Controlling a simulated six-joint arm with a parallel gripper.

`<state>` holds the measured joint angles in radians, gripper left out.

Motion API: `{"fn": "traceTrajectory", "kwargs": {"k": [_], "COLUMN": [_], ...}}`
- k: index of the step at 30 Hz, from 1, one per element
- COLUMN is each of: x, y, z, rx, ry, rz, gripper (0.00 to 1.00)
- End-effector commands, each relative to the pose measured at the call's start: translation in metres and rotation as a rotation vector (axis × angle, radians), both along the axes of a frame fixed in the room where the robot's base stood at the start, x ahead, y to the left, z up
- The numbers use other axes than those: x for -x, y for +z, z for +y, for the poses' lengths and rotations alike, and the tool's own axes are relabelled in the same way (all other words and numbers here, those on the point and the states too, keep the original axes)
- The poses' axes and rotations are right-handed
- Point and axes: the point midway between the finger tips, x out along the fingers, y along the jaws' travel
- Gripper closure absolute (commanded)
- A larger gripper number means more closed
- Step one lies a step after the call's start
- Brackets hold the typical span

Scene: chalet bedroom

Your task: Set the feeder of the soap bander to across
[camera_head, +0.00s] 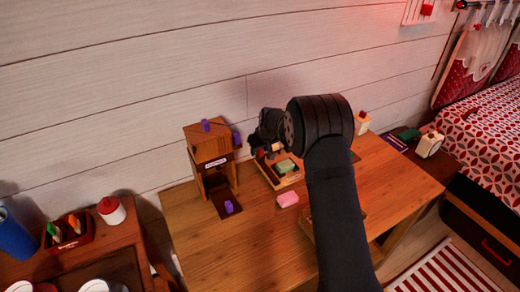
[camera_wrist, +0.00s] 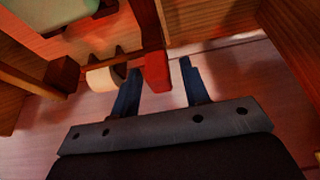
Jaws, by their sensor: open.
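The likely soap bander is a wooden stand (camera_head: 207,145) with a small pale label, at the left of the table. It has purple knobs (camera_head: 206,125) on its top and side, and another purple piece (camera_head: 229,206) low at its front. Which part is its feeder, and how it is set, I cannot tell. My gripper (camera_head: 263,147) is to the right of the stand, above or beside a wooden tray. In the wrist view my gripper (camera_wrist: 159,66) is open. A red block (camera_wrist: 157,71) on a wooden bar shows between the fingertips in the picture; contact is unclear.
The wooden tray (camera_head: 268,176) holds a green soap (camera_head: 286,166). A pink soap (camera_head: 288,199) lies on the table (camera_head: 260,250). A cream roll (camera_wrist: 103,77) is beside the red block. The white plank wall (camera_head: 120,90) is close behind. The table's front left is clear.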

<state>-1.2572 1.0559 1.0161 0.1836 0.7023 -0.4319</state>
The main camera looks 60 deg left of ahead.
Motion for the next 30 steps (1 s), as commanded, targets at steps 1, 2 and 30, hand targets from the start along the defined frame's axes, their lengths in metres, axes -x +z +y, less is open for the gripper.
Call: {"fn": "traceTrajectory", "kwargs": {"k": [1, 2, 30], "x": [0.0, 0.0, -0.001], "y": [0.0, 0.0, 0.001], "z": [0.0, 0.0, -0.066], "rx": [0.0, 0.0, 0.001], "ry": [0.0, 0.0, -0.001], "rz": [0.0, 0.0, 0.002], "gripper": [0.58, 0.58, 1.0]}}
